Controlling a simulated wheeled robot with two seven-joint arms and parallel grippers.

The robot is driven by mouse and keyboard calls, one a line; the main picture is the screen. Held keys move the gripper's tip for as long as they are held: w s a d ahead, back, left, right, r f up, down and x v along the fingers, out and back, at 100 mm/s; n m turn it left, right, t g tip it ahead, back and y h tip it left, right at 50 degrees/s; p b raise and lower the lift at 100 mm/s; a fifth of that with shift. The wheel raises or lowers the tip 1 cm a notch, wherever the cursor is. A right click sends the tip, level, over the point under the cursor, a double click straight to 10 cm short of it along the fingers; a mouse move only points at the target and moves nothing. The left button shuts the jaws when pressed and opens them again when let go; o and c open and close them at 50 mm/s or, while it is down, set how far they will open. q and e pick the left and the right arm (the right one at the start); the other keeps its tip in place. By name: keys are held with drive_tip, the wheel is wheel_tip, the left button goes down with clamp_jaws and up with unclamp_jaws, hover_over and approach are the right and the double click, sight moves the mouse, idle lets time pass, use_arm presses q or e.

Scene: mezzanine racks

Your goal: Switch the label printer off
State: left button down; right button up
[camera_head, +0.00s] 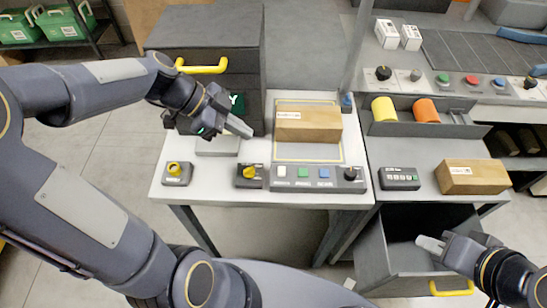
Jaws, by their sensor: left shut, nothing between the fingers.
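No label that I can read marks the label printer. Candidates on the white table are a small box with a yellow rotary knob (250,175), a similar yellow-knob box (176,173) further left, and a grey panel with white, green and blue buttons and a black knob (318,176). My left gripper (240,128) is shut and empty above a low pale grey block (217,146), behind the middle yellow knob. It partly hides a dark unit with a green display (238,104). My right gripper (430,244) is over the open drawer; its jaw opening is unclear.
A cardboard box (308,123) lies on a yellow-outlined pad. On the right are a black button box (399,178), another carton (473,177), yellow and orange rolls (384,109) and a row of buttons. An open grey drawer (372,258) juts forward at lower right.

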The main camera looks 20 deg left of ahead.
use_arm(q)
drive_tip(key=p, duration=0.1)
hover_over(283, 166)
drive_tip(key=a, duration=0.3)
drive_tip(key=f, duration=0.6)
drive_tip(key=shift+s+d+f, duration=0.2)
drive_tip(key=shift+s+f, duration=0.2)
wheel_tip(283, 166, down, 4)
drive_tip(key=shift+w+d+r+p, duration=0.1)
drive_tip(key=shift+r+p, duration=0.15)
drive_tip(key=shift+p, duration=0.05)
drive_tip(key=shift+f, duration=0.45)
drive_tip(key=shift+w+f+b, duration=0.15)
drive_tip(key=shift+f+b, duration=0.4)
drive_tip(key=shift+b, duration=0.6)
drive_tip(key=shift+r+p, duration=0.3)
drive_tip(key=shift+p, duration=0.1)
